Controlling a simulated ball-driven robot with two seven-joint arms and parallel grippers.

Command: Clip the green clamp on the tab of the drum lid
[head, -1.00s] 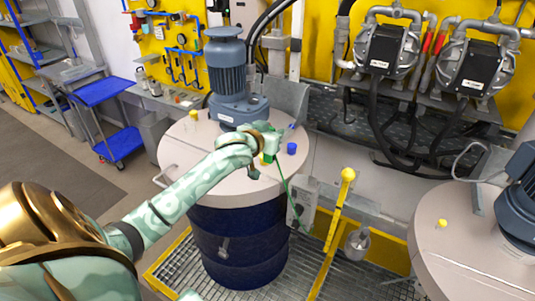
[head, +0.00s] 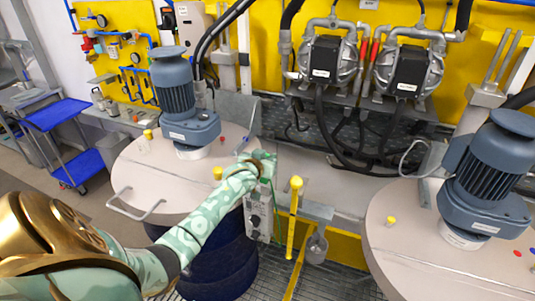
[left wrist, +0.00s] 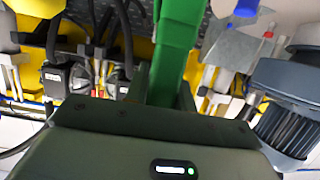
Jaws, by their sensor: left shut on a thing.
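The green clamp (left wrist: 178,50) fills the upper middle of the left wrist view, shut between the jaws of my left gripper. In the head view my left gripper (head: 264,166) is over the right edge of the left drum's lid (head: 178,185), with a little green showing below it. An upright grey plate (head: 246,117) stands at the lid's back edge and seems to be the tab; it also shows in the left wrist view (left wrist: 232,47), right of the clamp and apart from it in the picture. The gripper hides part of the lid's edge. My right gripper is out of view.
A blue motor (head: 178,95) stands on the lid, with a yellow cap (head: 217,173) near my arm. A yellow post (head: 295,205) stands to the right of the gripper. A second drum lid (head: 405,225) is at the right, and pumps (head: 330,62) are behind.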

